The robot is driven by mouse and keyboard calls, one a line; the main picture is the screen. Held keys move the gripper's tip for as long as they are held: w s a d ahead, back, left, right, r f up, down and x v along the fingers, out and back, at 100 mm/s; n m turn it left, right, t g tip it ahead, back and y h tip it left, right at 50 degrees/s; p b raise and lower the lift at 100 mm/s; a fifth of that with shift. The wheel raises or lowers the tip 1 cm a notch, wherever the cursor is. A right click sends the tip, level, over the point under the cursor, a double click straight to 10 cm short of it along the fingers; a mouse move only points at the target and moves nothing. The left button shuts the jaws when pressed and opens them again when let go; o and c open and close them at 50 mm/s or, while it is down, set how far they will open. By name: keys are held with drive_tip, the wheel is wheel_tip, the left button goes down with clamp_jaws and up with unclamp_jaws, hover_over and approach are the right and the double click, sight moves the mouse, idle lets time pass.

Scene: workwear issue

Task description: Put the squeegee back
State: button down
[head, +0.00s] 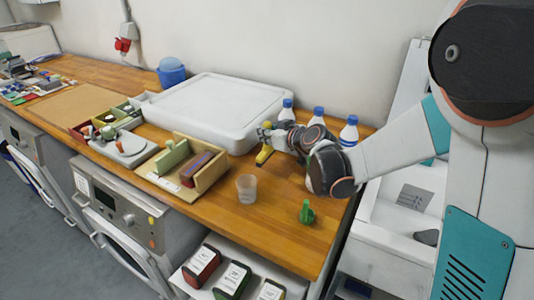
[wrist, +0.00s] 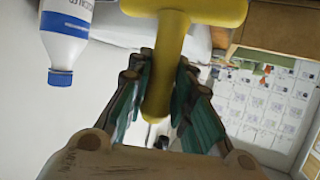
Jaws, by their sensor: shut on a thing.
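The squeegee (head: 264,154) is yellow and T-shaped. My gripper (head: 266,140) is shut on it above the wooden counter, in front of the big white tray. In the wrist view the handle of the squeegee (wrist: 166,75) lies between the two fingers of my gripper (wrist: 160,85), with its wide head beyond the fingertips. In the head view it is small, and I cannot tell whether it touches the counter.
Several white bottles with blue caps (head: 348,132) stand behind my arm. A clear cup (head: 247,188), a small green item (head: 307,211) and a wooden box (head: 217,172) stand on the counter (head: 275,225). A large white tray (head: 190,108) lies behind.

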sight(270, 148)
drive_tip(key=shift+f+b, duration=0.9)
drive_tip(key=shift+f, duration=1.85)
drive_tip(key=shift+f, duration=0.2)
drive_tip(key=c, duration=1.4)
unclamp_jaws()
drive_tip(key=shift+o, duration=0.2)
drive_tip(key=shift+r, duration=0.15)
drive_tip(key=shift+s+d+r, duration=0.15)
drive_tip(key=shift+s+r, duration=0.05)
drive_tip(key=p+v, duration=0.3)
drive_tip(key=v, duration=0.8)
drive_tip(key=shift+s+d, duration=0.2)
drive_tip(key=shift+s, duration=0.15)
